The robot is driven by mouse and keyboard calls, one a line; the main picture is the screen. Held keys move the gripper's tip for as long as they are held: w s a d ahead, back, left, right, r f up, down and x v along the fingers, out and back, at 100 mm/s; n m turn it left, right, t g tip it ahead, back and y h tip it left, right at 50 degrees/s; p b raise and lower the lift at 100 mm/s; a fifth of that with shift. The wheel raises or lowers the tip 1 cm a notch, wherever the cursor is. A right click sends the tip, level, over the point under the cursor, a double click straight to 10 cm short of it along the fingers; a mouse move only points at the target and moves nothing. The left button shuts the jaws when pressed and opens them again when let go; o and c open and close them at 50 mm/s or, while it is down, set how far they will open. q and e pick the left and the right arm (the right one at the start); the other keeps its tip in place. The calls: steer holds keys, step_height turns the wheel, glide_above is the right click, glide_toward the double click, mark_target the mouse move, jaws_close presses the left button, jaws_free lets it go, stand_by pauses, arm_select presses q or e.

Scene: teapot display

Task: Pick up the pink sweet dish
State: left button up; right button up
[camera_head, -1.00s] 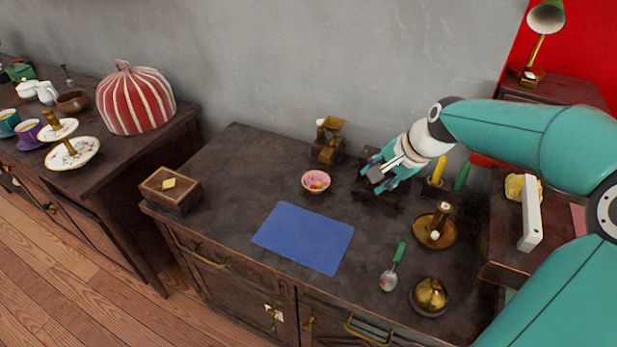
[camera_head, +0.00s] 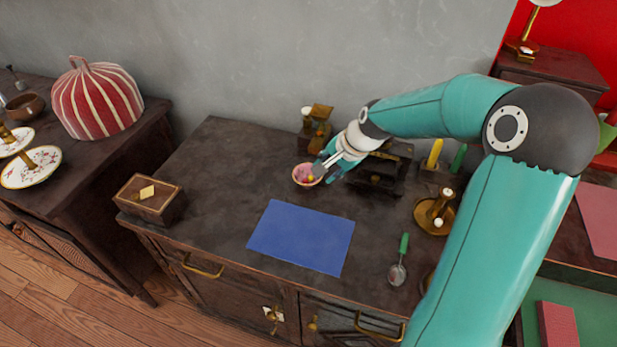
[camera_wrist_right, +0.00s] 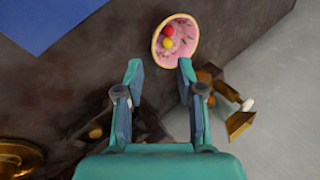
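The pink sweet dish (camera_head: 304,175) is a small round bowl with a pale rim and small red and yellow sweets in it. It stands on the dark cabinet top behind the blue mat (camera_head: 301,238). My right gripper (camera_head: 325,172) is at the dish's right side in the head view and hides part of that side. In the right wrist view the dish (camera_wrist_right: 176,40) lies just beyond the fingertips of my right gripper (camera_wrist_right: 159,64). The fingers are apart with nothing between them. My left gripper is not in view.
A brass and dark wood grinder-like object (camera_head: 317,125) stands just behind the dish. A dark box-like object (camera_head: 381,168) is under and right of my right gripper. A wooden box (camera_head: 150,198) stands at the left edge. The cabinet top left of the dish is clear.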

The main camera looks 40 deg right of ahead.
mark_target(317, 181)
steer(key=shift+x, duration=0.85)
steer(key=shift+s+b+x, duration=0.1)
steer(key=shift+b+x, duration=0.15)
steer(key=shift+x, duration=1.05)
steer(key=shift+s+b+x, duration=0.15)
steer(key=shift+b+x, duration=0.05)
steer(key=shift+x, duration=1.15)
steer(key=shift+d+f, duration=0.1)
steer(key=shift+d, duration=0.05)
jaws_close()
